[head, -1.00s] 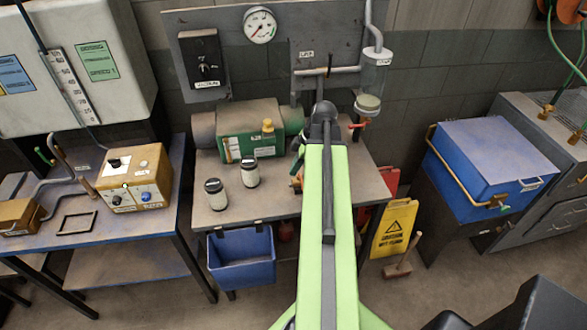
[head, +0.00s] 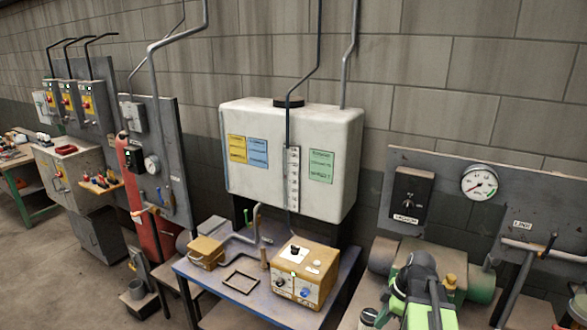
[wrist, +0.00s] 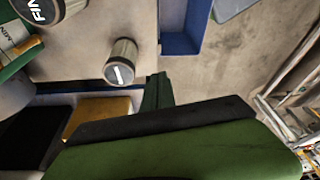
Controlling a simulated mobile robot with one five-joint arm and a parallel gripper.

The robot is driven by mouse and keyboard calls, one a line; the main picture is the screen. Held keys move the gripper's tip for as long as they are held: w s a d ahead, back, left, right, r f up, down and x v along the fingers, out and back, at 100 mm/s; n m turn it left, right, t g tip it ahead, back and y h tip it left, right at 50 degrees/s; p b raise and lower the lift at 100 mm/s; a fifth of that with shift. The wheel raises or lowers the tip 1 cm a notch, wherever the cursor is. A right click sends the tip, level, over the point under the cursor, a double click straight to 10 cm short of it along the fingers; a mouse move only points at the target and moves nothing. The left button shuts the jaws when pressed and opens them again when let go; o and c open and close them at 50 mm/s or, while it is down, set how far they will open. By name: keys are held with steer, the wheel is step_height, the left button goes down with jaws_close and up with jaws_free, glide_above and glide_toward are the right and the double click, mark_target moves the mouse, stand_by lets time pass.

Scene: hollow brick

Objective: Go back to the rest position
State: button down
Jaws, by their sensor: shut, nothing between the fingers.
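My arm (head: 428,290), green and black, shows at the lower right of the head view, in front of the bench with the vacuum panel. My gripper (wrist: 158,90) shows in the wrist view as a narrow dark green tip, shut with nothing in it. It is over the edge of a grey bench top (wrist: 95,62). A second jar (wrist: 48,8) is at the top left. The gripper itself is not clear in the head view.
A blue bin (wrist: 182,28) hangs past the bench edge, with bare floor to its right. In the head view, a blue bench (head: 225,295) holds a tan control box (head: 305,272). A white tank (head: 265,180) is above it. Open floor (head: 75,270) lies at left.

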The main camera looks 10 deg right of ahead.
steer(key=s+a+f+m+g+h+b, duration=0.1)
steer(key=a+f+m+h, duration=0.2)
steer(key=a+m, duration=1)
steer(key=a, duration=0.4)
steer(key=shift+s, duration=0.15)
